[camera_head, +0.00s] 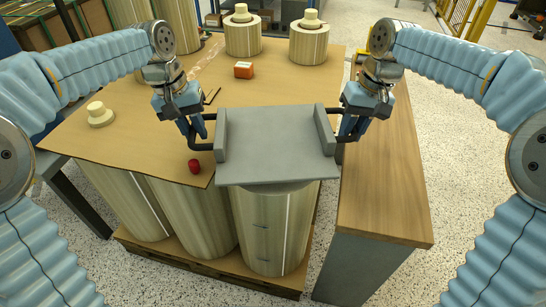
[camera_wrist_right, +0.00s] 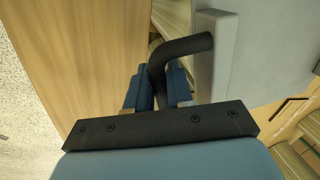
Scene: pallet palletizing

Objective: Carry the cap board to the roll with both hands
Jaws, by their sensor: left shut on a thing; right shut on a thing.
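The cap board (camera_head: 270,145) is a grey slab with a raised block at each side and a black handle at each end. It is level and covers most of the top of the front right roll (camera_head: 272,232); I cannot tell whether it touches the roll. My left gripper (camera_head: 196,140) is shut on the board's left handle. My right gripper (camera_head: 346,132) is shut on the right handle. In the right wrist view the blue fingers (camera_wrist_right: 162,90) close around the black handle (camera_wrist_right: 188,48), beside the board's grey edge (camera_wrist_right: 228,65).
A brown sheet (camera_head: 140,125) covers the other rolls on the pallet (camera_head: 215,263). On it are a red object (camera_head: 194,166), an orange box (camera_head: 243,70) and a cream plug (camera_head: 99,113). Two short rolls (camera_head: 243,38) stand behind. A wooden-topped bench (camera_head: 385,190) stands close on the right.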

